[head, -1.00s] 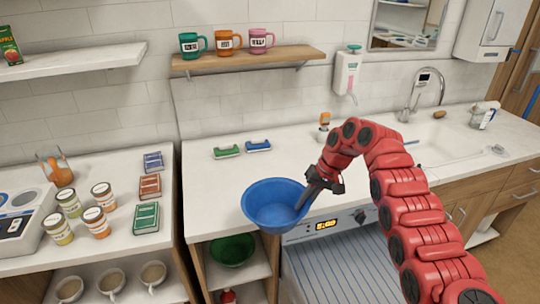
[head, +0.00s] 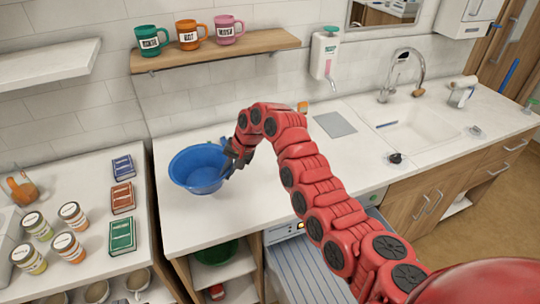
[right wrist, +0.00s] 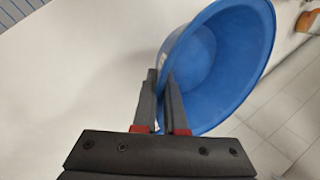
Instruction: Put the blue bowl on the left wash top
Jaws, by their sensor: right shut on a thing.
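The blue bowl (head: 198,170) is over the left part of the white wash top (head: 178,226), behind its front edge. My right gripper (head: 232,163) is shut on the bowl's right rim. In the right wrist view, the rim of the bowl (right wrist: 238,62) lies between the fingers of the gripper (right wrist: 160,84). I cannot tell whether the bowl's base touches the top. My left gripper is not in view.
A shelf (head: 225,50) with several mugs hangs behind the bowl. A grey square (head: 335,124) and the sink (head: 415,124) lie to the right. A lower side table (head: 75,178) with jars and boxes stands left. The top before the bowl is clear.

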